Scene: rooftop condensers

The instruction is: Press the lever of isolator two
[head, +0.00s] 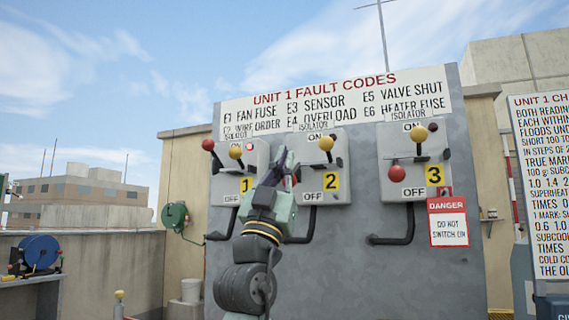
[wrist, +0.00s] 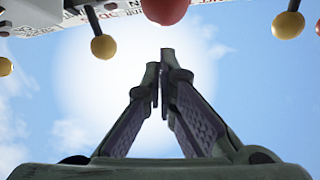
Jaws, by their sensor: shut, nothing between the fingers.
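Isolator two (head: 335,165) is the middle grey box on the panel, with a yellow "2" label and ON and OFF marks. A yellow ball (head: 326,143) on a dark stem stands near its top. A red ball knob (head: 290,181) sits low at its left side, partly hidden by my gripper. My gripper (head: 282,158) is shut and empty, pointing up in front of the gap between isolators one and two. In the wrist view the fingertips (wrist: 160,60) meet below a red ball (wrist: 165,8), cut off by the top edge. I cannot tell whether they touch.
Isolator one (head: 228,185) is at left with its red knob (head: 208,144) up. Isolator three (head: 415,190) is at right with its red knob (head: 396,173) lower and a danger sign (head: 448,221) below. Dark conduits (head: 398,238) hang under the boxes.

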